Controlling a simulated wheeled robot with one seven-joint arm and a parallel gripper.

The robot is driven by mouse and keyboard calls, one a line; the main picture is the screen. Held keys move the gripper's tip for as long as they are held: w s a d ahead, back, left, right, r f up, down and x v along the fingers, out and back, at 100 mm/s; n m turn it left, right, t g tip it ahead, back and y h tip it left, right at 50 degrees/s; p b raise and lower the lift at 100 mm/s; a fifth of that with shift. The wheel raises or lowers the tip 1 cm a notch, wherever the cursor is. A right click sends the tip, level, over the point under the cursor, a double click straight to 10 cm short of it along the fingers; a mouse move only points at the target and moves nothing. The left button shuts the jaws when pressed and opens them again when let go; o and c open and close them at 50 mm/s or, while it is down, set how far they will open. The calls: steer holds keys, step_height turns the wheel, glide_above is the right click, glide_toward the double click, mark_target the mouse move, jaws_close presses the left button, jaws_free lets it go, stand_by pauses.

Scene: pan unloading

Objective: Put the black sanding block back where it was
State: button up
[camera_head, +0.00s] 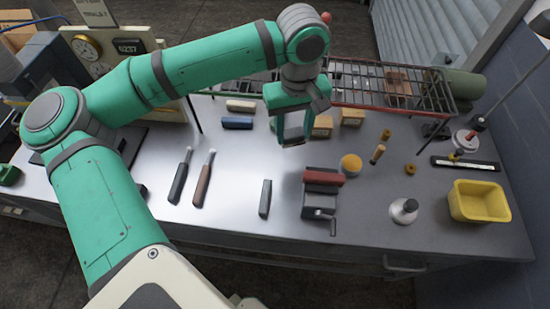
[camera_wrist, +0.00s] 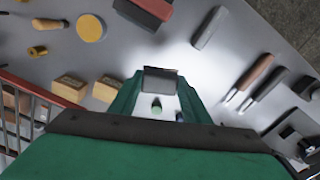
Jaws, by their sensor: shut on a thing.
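My gripper (camera_head: 292,128) hangs over the back middle of the metal bench, in front of the wire rack. In the wrist view its green fingers (camera_wrist: 158,98) are shut on a dark block, the black sanding block (camera_wrist: 160,80), at their tips. In the head view the fingers mostly hide that block, and I cannot tell how far it is above the bench top. A blue block (camera_head: 237,123) and a cream block (camera_head: 240,106) lie left of my gripper. Two tan wooden blocks (camera_head: 322,126) (camera_head: 351,117) lie just right of it.
A grey bar (camera_head: 265,198) and a small vise with a red block (camera_head: 323,178) stand in front. Two handled tools (camera_head: 203,180) (camera_head: 180,177) lie left. The rack (camera_head: 400,110) runs behind. A yellow bin (camera_head: 480,200) is at the right. Bench between tools and bar is bare.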

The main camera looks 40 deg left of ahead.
steer(key=a+f+m, duration=0.1)
steer(key=f, duration=0.2)
steer(key=s+a+f+m, duration=0.1)
steer(key=a+f, duration=0.1)
steer(key=f, duration=0.2)
steer(key=a+f+m, duration=0.1)
steer(key=f+m, duration=0.1)
steer(key=f, duration=0.2)
steer(key=shift+s+a+f, duration=0.15)
steer(key=shift+s+f, duration=0.1)
steer(key=shift+s, duration=0.15)
steer(key=shift+f, duration=0.1)
steer(key=o, duration=1.1)
step_height(320, 180, up, 12)
stand_by(0.4)
